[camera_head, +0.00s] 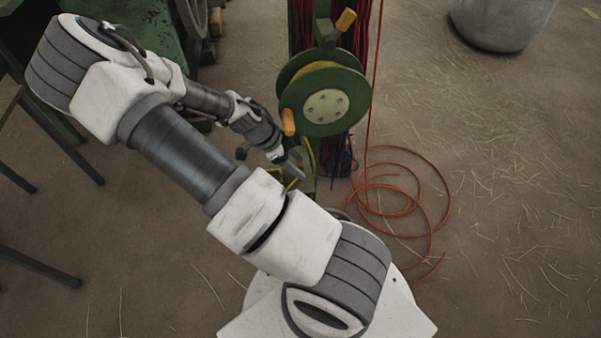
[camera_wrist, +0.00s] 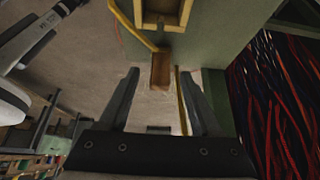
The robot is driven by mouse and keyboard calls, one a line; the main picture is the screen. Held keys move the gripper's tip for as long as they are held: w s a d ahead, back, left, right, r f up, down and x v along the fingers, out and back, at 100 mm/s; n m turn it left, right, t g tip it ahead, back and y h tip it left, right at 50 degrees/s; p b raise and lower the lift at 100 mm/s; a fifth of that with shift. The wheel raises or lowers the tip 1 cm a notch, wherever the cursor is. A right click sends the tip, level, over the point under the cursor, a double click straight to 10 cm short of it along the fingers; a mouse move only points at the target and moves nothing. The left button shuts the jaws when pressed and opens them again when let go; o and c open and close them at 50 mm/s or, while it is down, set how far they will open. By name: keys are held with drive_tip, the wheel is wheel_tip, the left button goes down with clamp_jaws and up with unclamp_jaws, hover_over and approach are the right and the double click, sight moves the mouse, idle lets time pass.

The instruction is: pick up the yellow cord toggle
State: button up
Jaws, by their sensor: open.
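The yellow cord toggle (camera_wrist: 161,71) looks like a small brown wooden block in the wrist view. A yellow cord (camera_wrist: 132,28) runs to it from the upper left, and another length of yellow cord (camera_wrist: 182,105) hangs down to its right. My gripper (camera_wrist: 160,76) is open, with one finger on each side of the toggle in the picture. I see no contact, and I cannot tell whether the toggle is between the fingertips or beyond them. In the head view my gripper (camera_head: 292,168) is below the green reel, and the toggle cannot be made out there.
A green post or panel (camera_wrist: 215,30) with a yellow-edged slot (camera_wrist: 163,8) is just past the fingers. Dark red cords (camera_wrist: 275,115) hang at right. A green reel (camera_head: 325,103) with orange handles is above my gripper. Orange cord (camera_head: 400,213) lies coiled on the floor.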

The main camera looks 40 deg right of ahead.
drive_tip(key=shift+x, duration=1.05)
drive_tip(key=shift+r, duration=0.1)
clamp_jaws()
